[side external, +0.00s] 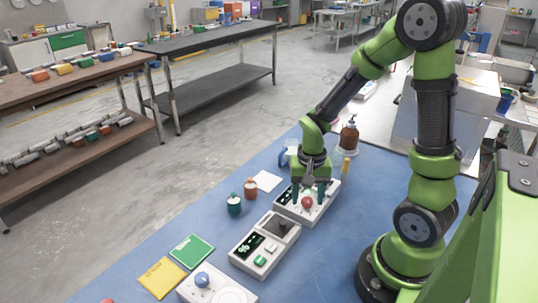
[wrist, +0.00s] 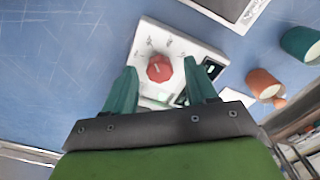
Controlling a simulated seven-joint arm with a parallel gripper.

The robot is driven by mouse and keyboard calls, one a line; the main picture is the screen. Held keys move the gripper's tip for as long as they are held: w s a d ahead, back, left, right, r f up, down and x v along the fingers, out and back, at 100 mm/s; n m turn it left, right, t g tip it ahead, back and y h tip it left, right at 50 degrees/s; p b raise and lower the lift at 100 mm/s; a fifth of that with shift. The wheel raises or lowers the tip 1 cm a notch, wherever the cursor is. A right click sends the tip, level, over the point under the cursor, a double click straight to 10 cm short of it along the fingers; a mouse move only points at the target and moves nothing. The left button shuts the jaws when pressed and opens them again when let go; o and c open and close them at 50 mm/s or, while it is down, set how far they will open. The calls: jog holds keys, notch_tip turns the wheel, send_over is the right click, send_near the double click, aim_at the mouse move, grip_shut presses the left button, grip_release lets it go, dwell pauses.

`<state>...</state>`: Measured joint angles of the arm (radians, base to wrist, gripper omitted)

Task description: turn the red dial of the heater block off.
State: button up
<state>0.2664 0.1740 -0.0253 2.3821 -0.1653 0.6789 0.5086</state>
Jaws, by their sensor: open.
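The heater block (side external: 288,209) is a white box on the blue table, in the middle of the side external view. Its red dial (side external: 307,202) sits on the top face. In the wrist view the red dial (wrist: 160,68) is faceted, with dark scale marks around it on the white panel (wrist: 205,50). A pale pointer mark shows faintly on the dial; I cannot read its setting. My gripper (side external: 309,198) points down over the block, its green fingers open. In the wrist view its fingertips (wrist: 161,68) lie on either side of the dial, with visible gaps.
A white box with a green button (side external: 260,261) stands in front of the heater block, and a box with a blue dial (side external: 202,280) nearer still. A green cup (side external: 234,206) and an orange cup (side external: 251,190) stand to the left. A brown bottle (side external: 349,138) stands behind.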

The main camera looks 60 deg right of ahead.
jog(key=shift+f, duration=0.1)
jog(key=shift+c, duration=0.5)
jog(key=c, duration=1)
jog(key=shift+o, duration=0.2)
jog(key=shift+n, duration=0.3)
jog(key=n, duration=0.4)
jog(key=shift+n, duration=2.2)
jog(key=o, duration=1.1)
jog(key=shift+c, duration=0.2)
